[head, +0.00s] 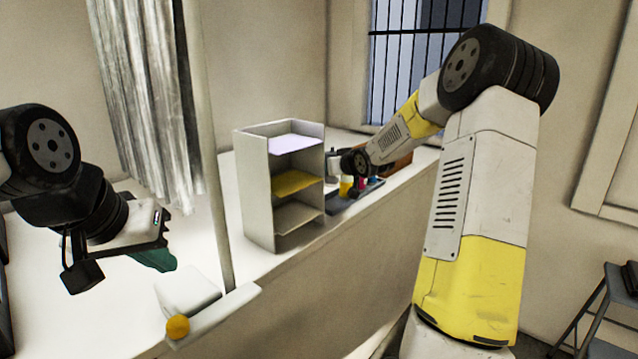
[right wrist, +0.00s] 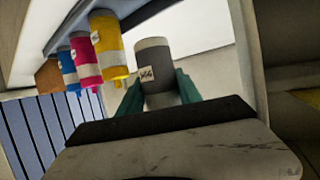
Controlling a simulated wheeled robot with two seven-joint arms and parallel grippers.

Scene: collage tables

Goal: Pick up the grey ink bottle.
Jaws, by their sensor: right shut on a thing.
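The grey ink bottle (right wrist: 154,62), dark grey with a pale label, stands between the green fingers of my right gripper (right wrist: 160,90) in the right wrist view. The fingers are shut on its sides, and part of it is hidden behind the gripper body. In the head view my right arm reaches to the counter beside the shelf, and its fingers are too small and covered to make out. My left gripper (head: 155,259) is over the white table at the left, with green fingers showing, and its opening cannot be made out.
Yellow (right wrist: 107,45), magenta (right wrist: 85,62) and blue (right wrist: 68,70) bottles stand in a row beside the grey one, on a grey tray (head: 338,204). A paper shelf (head: 258,190) stands left of the tray. A post (head: 212,150) and curtain (head: 150,90) rise near my left arm.

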